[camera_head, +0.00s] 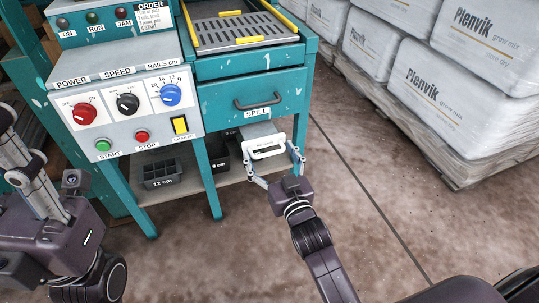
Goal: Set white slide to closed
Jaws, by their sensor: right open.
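A white box-like part with a slot and a small dark marking on its front, which I take for the white slide (264,138), juts out under the drawer marked SPILL. How far it is pushed in is hard to tell. My right gripper (274,164) is open, with one finger at each side of the white part's front. Whether the fingers touch it is unclear. Parts of my left arm are at the left edge, with grey links that may be its gripper (22,150); the finger state is unclear.
The teal machine has a control panel (127,121) with knobs and buttons, and a SPILL drawer (222,97). Black trays, one marked 12 cm (163,175), sit on the lower shelf. Stacked white sacks (440,95) stand at right. The floor (400,200) between is clear.

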